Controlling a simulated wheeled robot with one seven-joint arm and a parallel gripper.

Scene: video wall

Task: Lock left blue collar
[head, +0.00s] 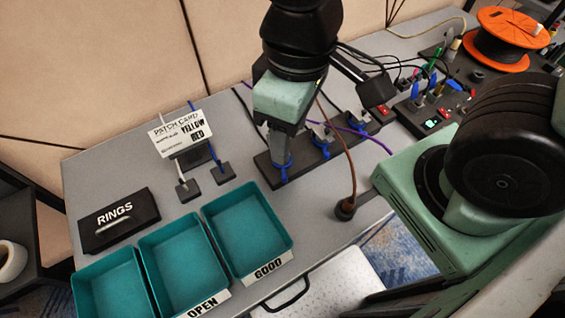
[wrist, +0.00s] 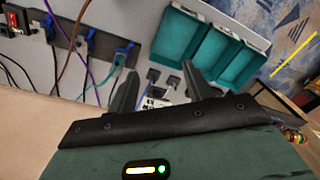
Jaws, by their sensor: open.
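The left blue collar (head: 283,172) is at the near left end of a black connector strip (head: 318,153). My gripper (head: 280,150) is over that end and covers part of the collar's connector. In the wrist view, the blue collar (wrist: 122,56) lies just beyond the left fingertip, outside the gap between the fingers. My gripper (wrist: 160,70) is open there, with nothing between its fingers. Whether a finger touches the collar cannot be told. The collar's locking position is too small to read.
Other blue-marked connectors (head: 322,140) stand further along the strip. Brown and purple cables run close by. A patch card (head: 182,128) stands left of my gripper, behind two small black blocks. Teal bins (head: 283,230) line the front; bare grey table lies between.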

